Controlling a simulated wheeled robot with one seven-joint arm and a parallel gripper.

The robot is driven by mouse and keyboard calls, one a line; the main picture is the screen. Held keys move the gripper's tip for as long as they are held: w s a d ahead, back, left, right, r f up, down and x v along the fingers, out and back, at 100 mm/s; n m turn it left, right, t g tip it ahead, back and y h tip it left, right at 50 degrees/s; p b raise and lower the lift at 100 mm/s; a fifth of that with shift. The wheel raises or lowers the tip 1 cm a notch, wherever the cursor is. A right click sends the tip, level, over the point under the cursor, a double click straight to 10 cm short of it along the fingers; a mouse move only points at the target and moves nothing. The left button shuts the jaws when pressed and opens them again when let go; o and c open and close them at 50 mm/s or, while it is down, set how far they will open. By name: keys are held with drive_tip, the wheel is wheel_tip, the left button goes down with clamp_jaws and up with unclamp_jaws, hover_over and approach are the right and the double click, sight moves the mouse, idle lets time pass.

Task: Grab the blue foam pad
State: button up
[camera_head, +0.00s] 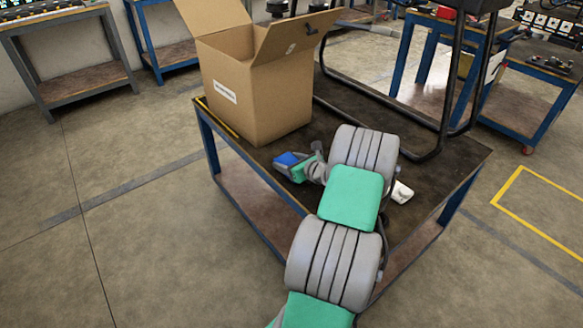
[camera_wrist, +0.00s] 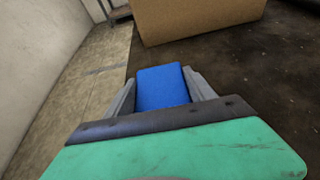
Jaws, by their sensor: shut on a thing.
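The blue foam pad (camera_head: 289,158) is a small blue block at the end of my arm, over the left front part of the dark table top (camera_head: 440,170). In the wrist view the blue foam pad (camera_wrist: 161,88) fills the space between the two grey fingers. My gripper (camera_head: 287,163) is shut on it, and the gripper also shows in the wrist view (camera_wrist: 160,78). Whether the pad touches the table top is hard to tell. Its underside is hidden.
An open cardboard box (camera_head: 262,95) stands on the table just behind my gripper, and the box also shows ahead in the wrist view (camera_wrist: 195,18). A black tubular frame (camera_head: 385,95) stands at the table's right. A small white object (camera_head: 402,192) lies right of my arm.

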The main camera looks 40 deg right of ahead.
drive_tip(key=c, duration=0.5)
drive_tip(key=shift+o, duration=0.2)
